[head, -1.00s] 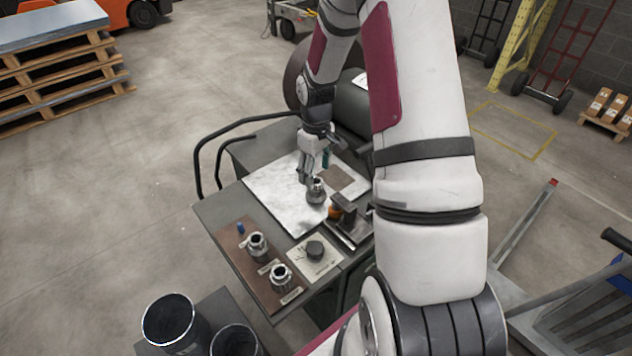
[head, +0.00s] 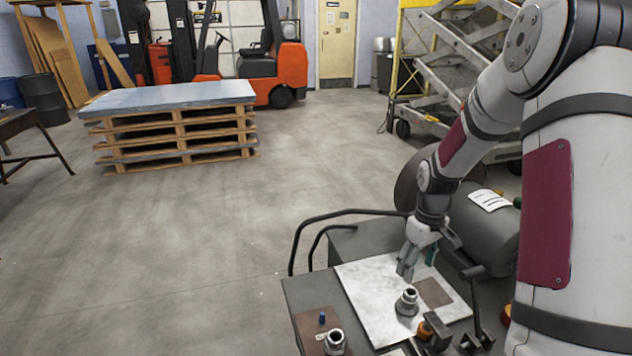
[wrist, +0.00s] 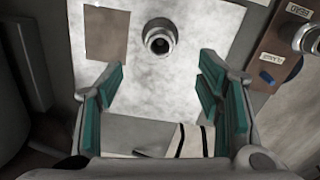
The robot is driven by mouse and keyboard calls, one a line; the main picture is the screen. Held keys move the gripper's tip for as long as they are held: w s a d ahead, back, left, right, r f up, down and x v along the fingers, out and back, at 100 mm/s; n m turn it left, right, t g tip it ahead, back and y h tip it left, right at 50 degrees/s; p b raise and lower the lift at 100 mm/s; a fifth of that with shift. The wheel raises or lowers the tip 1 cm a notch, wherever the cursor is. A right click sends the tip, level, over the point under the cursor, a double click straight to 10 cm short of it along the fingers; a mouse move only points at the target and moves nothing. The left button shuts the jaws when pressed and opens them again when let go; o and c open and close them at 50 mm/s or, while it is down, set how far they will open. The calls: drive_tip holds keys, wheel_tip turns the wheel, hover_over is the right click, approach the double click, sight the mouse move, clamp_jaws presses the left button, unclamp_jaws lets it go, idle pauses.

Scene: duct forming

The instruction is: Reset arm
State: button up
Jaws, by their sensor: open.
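My gripper (head: 408,274) hangs at the end of my arm over the light metal plate (head: 362,290) on the machine's table. In the wrist view my gripper (wrist: 160,100) is open, with its green-padded fingers wide apart and nothing between them. A steel fitting (head: 407,302) stands upright on the plate just in front of the gripper, apart from the fingers. It also shows in the wrist view (wrist: 160,40), beyond the fingertips. A brown square patch (head: 433,292) lies on the plate to the right.
Another fitting (head: 335,342) and a blue piece (head: 322,318) are on a brown board at the table's front. Black bent rails (head: 300,245) edge the table on the left. Pallets with sheet metal (head: 175,125) and an orange forklift (head: 270,65) stand behind.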

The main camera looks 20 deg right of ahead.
drive_tip(key=s+a+r+m+t, duration=0.1)
drive_tip(key=s+a+r, duration=0.35)
drive_tip(key=r, duration=0.25)
drive_tip(key=s+a+r+t+h, duration=0.1)
drive_tip(key=s+a+r, duration=0.35)
drive_tip(key=r, duration=0.35)
drive_tip(key=s+a+r+m+t, duration=0.1)
drive_tip(key=s+a+r, duration=0.3)
drive_tip(key=a+r, duration=0.25)
drive_tip(key=s+a+r+t, duration=0.1)
drive_tip(key=s+a, duration=0.1)
drive_tip(key=s, duration=0.3)
drive_tip(key=s+a+r+y, duration=0.1)
drive_tip(key=s+a+r, duration=0.1)
drive_tip(key=s, duration=0.3)
drive_tip(key=shift+a+m+t, duration=0.25)
drive_tip(key=shift+m+t, duration=0.05)
drive_tip(key=shift+t, duration=0.1)
